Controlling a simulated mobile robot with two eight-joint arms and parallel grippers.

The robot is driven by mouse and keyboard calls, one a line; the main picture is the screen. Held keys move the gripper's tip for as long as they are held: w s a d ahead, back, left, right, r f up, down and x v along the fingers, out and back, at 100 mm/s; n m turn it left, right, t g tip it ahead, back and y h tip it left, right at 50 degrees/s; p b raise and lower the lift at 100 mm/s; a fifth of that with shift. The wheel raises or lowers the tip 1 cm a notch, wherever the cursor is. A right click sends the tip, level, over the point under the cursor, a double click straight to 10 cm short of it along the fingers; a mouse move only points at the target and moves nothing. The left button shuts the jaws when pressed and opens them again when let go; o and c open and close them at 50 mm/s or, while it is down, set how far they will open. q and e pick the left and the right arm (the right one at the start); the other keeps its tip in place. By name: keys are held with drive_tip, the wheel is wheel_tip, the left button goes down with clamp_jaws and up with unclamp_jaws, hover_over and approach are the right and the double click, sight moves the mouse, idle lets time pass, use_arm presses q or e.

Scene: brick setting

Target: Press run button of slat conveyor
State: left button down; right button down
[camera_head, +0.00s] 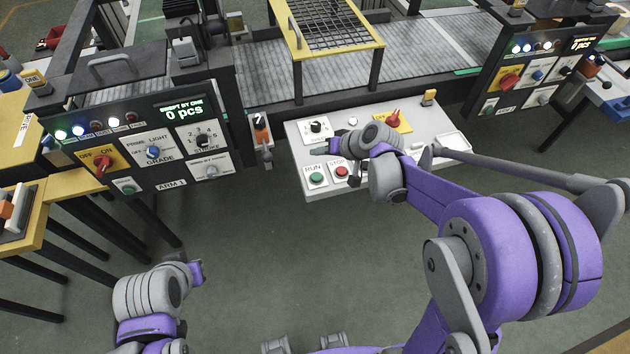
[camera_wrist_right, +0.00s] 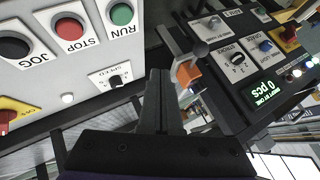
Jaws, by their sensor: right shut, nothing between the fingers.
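The slat conveyor (camera_head: 430,45) runs across the back. Its pale control panel (camera_head: 300,135) stands in front of it. The green RUN button (camera_head: 316,178) is at the panel's front left, beside the red STOP button (camera_head: 342,171). In the right wrist view, RUN (camera_wrist_right: 122,14) is at the top, with STOP (camera_wrist_right: 69,28) and a black JOG button (camera_wrist_right: 13,47) to its left. My right gripper (camera_head: 315,151) is shut and empty, over the panel between the RUN label and the speed knob (camera_head: 316,127). Its closed fingers (camera_wrist_right: 159,78) appear apart from RUN. My left arm shows at lower left; its fingers are not visible.
Left of the panel is a dark counter box (camera_head: 140,185) with knobs and a "0 pcs" display. An orange-and-grey switch (camera_head: 261,130) stands between them. A yellow frame (camera_head: 325,50) straddles the conveyor. Floor (camera_head: 290,260) in front is clear.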

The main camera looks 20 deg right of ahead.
sight(319, 179)
use_arm(q)
drive_tip(key=shift+a, duration=0.1)
use_arm(e)
drive_tip(key=shift+w+d+f, duration=0.1)
drive_tip(key=shift+d, duration=0.05)
idle(0.3)
